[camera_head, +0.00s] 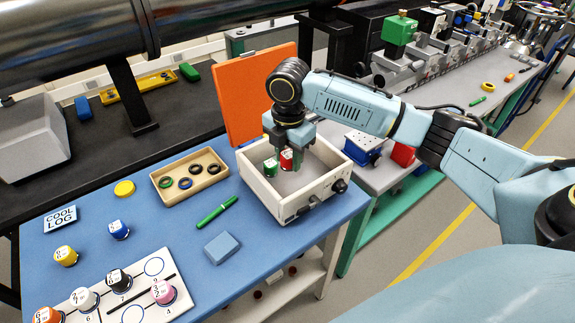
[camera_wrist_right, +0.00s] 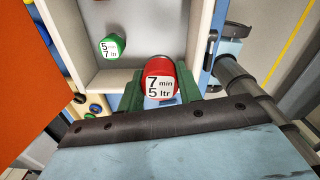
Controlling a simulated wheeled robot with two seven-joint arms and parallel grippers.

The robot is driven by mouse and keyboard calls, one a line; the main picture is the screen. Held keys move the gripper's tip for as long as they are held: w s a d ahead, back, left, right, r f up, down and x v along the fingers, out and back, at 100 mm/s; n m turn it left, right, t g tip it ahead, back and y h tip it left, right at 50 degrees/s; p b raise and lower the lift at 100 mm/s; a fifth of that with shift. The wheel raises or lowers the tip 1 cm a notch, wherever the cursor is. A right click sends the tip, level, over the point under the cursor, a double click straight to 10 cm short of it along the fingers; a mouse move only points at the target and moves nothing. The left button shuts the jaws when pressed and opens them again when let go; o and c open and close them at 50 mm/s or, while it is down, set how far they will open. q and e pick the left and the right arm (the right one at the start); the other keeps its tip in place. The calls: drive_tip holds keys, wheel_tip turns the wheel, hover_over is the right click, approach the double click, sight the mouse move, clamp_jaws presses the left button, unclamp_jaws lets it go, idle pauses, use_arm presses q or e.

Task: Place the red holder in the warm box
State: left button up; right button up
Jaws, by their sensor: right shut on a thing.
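The red holder (camera_head: 287,159) has a white top label; in the right wrist view the red holder (camera_wrist_right: 161,80) reads "7 min 5 ltr". My right gripper (camera_head: 283,166) is shut on it, with a finger on each side, pointing down inside the open warm box (camera_head: 291,210). I cannot tell whether the red holder touches the box floor. A green holder (camera_head: 270,167) stands in the box just left of the red one; the wrist view shows the green holder (camera_wrist_right: 115,46) apart from it. My left gripper is not in view.
The orange lid (camera_head: 252,90) stands upright behind the box. On the blue table are a tray with rings (camera_head: 165,192), a green pen (camera_head: 216,210), a blue block (camera_head: 221,248), a yellow holder (camera_head: 66,256), a blue holder (camera_head: 119,230) and a white board with several holders (camera_head: 130,311).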

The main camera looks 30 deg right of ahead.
sight(289, 193)
drive_tip(key=shift+w+d+f, duration=0.1)
drive_tip(key=shift+f, duration=0.1)
drive_tip(key=shift+n, duration=0.3)
wheel_tip(289, 193, down, 10)
drive_tip(key=shift+r+b, duration=0.2)
drive_tip(key=shift+b, duration=0.15)
drive_tip(key=shift+f, duration=0.15)
drive_tip(key=o, duration=1.1)
wheel_tip(289, 193, up, 12)
drive_tip(key=shift+r+p, duration=0.2)
drive_tip(key=shift+p, duration=0.25)
